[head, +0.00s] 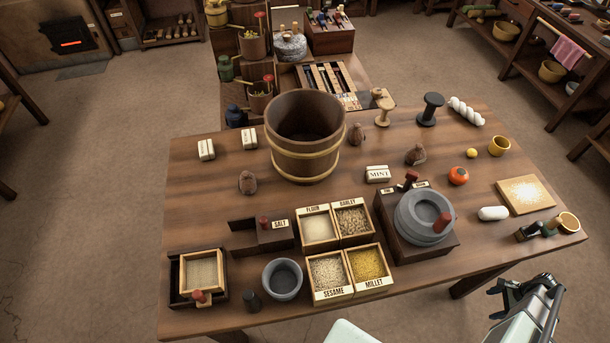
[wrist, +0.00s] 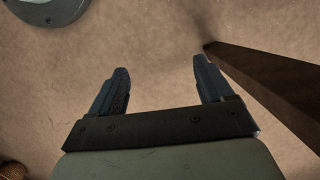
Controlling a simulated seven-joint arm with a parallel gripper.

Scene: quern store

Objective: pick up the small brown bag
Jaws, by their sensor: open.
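Three small brown bags with tied tops stand on the wooden table in the head view. One bag (head: 248,182) is left of the wooden bucket, one (head: 357,133) is just right of the bucket, and one (head: 415,154) is further right, behind the quern. My gripper (head: 497,291) is at the lower right, off the table's front edge and far from all three bags. In the wrist view my gripper (wrist: 162,68) is open and empty, with bare floor between its fingers. No bag shows in the wrist view.
The tall bucket (head: 305,150) stands mid-table among the bags. The stone quern (head: 424,217), grain boxes (head: 346,285) and mint block (head: 378,174) stand nearer the front. An orange-red round thing (head: 458,176) and white piece (head: 493,213) lie right. A wooden table (head: 200,180) bears them.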

